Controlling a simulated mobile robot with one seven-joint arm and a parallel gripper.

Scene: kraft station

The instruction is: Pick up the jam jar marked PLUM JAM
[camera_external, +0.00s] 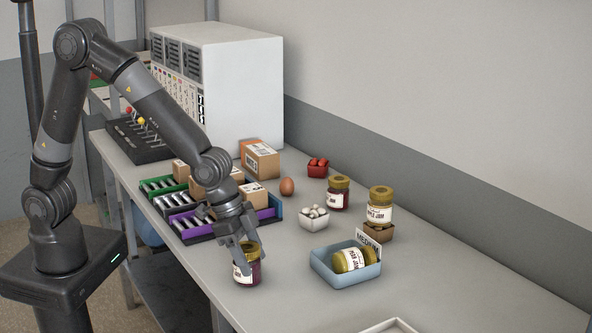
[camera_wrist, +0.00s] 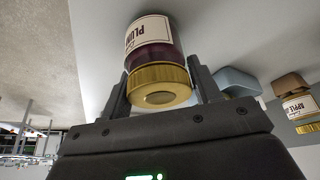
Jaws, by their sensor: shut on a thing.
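The jam jar marked PLUM JAM (camera_wrist: 150,42) has dark purple contents, a white label and a gold lid. In the wrist view it sits between my two fingers, upside down in the picture. In the external view the jar (camera_external: 247,268) stands upright at the table's near edge, with my gripper (camera_external: 240,246) over it from above. My gripper also shows in the wrist view (camera_wrist: 161,92), shut on the jar around its lid. I cannot tell whether the jar's base touches the table.
A blue tray (camera_external: 345,283) marked MEDIUM holds a jar lying on its side. A jar marked APPLE JAM (camera_external: 379,212) stands on a brown block.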

